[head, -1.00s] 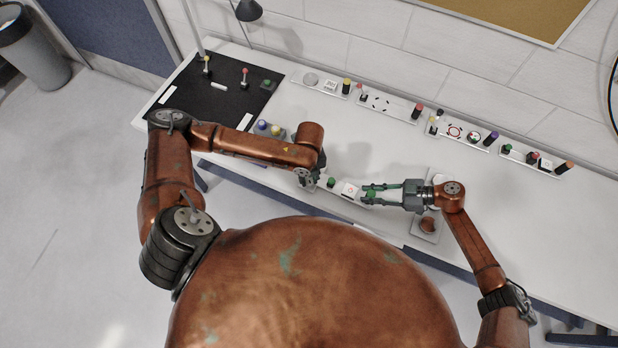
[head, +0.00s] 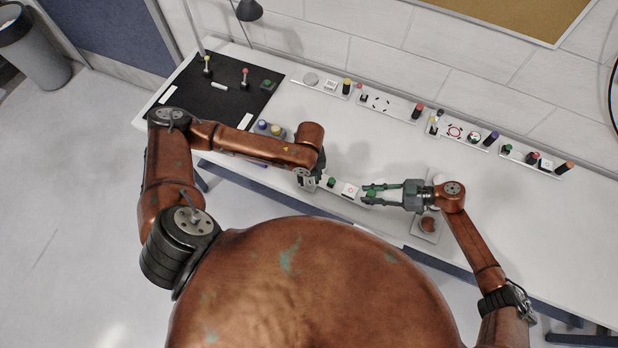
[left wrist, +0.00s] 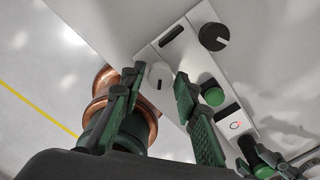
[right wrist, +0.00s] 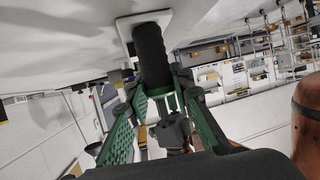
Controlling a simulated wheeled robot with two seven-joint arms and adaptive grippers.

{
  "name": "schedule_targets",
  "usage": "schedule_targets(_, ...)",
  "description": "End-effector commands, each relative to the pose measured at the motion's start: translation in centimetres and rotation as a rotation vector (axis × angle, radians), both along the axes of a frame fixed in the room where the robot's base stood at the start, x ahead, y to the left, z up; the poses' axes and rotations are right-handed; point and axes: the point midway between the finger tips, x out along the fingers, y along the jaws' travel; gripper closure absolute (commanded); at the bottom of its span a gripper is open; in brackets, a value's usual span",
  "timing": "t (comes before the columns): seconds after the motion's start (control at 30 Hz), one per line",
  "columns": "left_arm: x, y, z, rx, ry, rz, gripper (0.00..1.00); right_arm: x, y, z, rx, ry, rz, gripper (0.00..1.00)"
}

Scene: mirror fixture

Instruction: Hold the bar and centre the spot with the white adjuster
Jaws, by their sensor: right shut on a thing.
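The white adjuster (left wrist: 158,76) is a round knob with a black mark on a pale panel (left wrist: 181,50). My left gripper (left wrist: 156,82) is open, with one finger on each side of the knob and gaps visible. In the head view my left gripper (head: 311,181) is mostly hidden by its arm. The black bar (right wrist: 152,58) stands out from a white plate. My right gripper (head: 370,194) is shut on it; it also shows in the right wrist view (right wrist: 165,100). A small display (left wrist: 233,122) shows a red ring; the spot is too small to place.
A black knob (left wrist: 214,37) and a green button (left wrist: 213,96) sit close to the left gripper. Other panels with coloured knobs line the back of the white table (head: 520,215). A black mat (head: 215,100) lies at the left.

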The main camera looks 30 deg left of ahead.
Motion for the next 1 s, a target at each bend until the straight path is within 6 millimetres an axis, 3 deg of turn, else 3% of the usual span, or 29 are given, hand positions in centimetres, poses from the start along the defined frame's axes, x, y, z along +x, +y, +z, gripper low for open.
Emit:
schedule_targets(0.2, 0.0, 0.0, 0.1, 0.000, 0.000, 0.000, 0.71, 0.0, 0.0, 0.0, 0.000, 0.001, 0.000, 1.00)
schedule_targets(0.33, 0.1, 0.0, 1.3, -0.001, -0.002, 0.000, 0.71, 0.0, 0.0, 0.0, 0.000, 0.001, 0.000, 1.00)
schedule_targets(0.73, 0.1, 0.0, 9.2, -0.001, -0.003, -0.001, 0.71, 0.0, 0.0, 0.0, 0.000, 0.001, 0.001, 1.00)
schedule_targets(1.0, 0.0, 0.0, 11.8, 0.000, 0.000, 0.000, 0.71, 0.0, 0.0, 0.0, 0.000, 0.001, 0.001, 1.00)
